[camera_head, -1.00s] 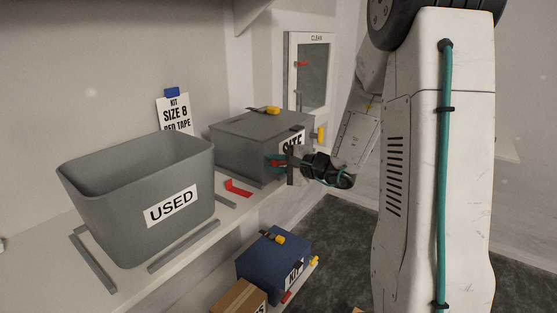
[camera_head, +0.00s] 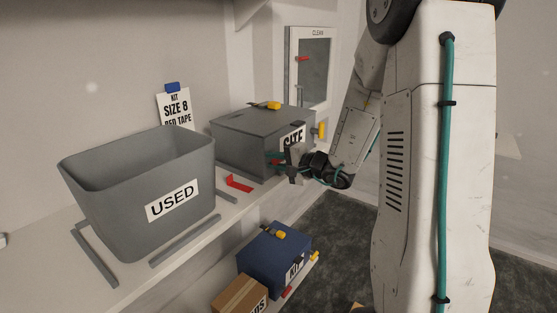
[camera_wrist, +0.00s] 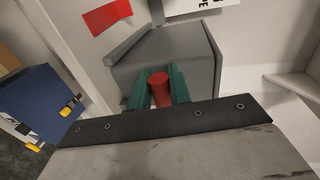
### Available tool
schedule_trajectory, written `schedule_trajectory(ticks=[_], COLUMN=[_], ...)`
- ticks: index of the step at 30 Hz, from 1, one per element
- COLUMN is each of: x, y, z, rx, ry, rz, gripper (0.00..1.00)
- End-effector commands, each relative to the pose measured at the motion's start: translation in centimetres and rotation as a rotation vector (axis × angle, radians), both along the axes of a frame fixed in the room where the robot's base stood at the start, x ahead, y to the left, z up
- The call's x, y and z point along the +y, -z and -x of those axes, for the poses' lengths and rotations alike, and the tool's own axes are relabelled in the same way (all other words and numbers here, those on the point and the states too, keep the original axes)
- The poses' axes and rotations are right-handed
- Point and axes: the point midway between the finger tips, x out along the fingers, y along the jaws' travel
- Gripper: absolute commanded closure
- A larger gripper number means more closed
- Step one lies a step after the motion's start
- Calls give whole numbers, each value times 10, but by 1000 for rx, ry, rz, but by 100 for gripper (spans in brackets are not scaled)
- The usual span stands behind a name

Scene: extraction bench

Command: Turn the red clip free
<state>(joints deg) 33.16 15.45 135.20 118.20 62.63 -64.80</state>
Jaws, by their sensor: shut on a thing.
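The red clip (camera_wrist: 158,90) shows in the wrist view as a short red cylinder at the front of the grey box (camera_wrist: 190,60). My gripper (camera_wrist: 157,94) has its two green fingers shut on it, one on each side. In the head view my gripper (camera_head: 277,161) is at the front face of the grey box (camera_head: 240,148) marked SITE, at its lower part. Only a bit of red shows there between the fingers, so how far the clip is turned cannot be told. A yellow clip (camera_head: 266,105) is on the box's top and another yellow clip (camera_head: 319,131) on its right side.
A grey bin (camera_head: 120,210) marked USED stands left on the shelf. A flat red piece (camera_head: 239,183) lies before the SITE box. Below are a blue box (camera_head: 262,262) with yellow clips and a cardboard box (camera_head: 240,295). A cabinet marked CLEAN (camera_head: 290,70) is behind.

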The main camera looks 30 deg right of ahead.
Motion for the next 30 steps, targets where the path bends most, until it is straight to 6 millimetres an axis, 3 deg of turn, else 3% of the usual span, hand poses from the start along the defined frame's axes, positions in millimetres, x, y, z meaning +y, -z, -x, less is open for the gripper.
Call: schedule_trajectory(ticks=[2,3,5,16,30], x=[0,0,0,-3,-26], y=[-1,-1,-1,-2,-15], z=[0,0,0,5,65], rx=[-3,-3,-3,-1,-1], ry=[0,0,0,2,2], rz=[1,1,1,0,1], gripper=[100,77,61,61,61])
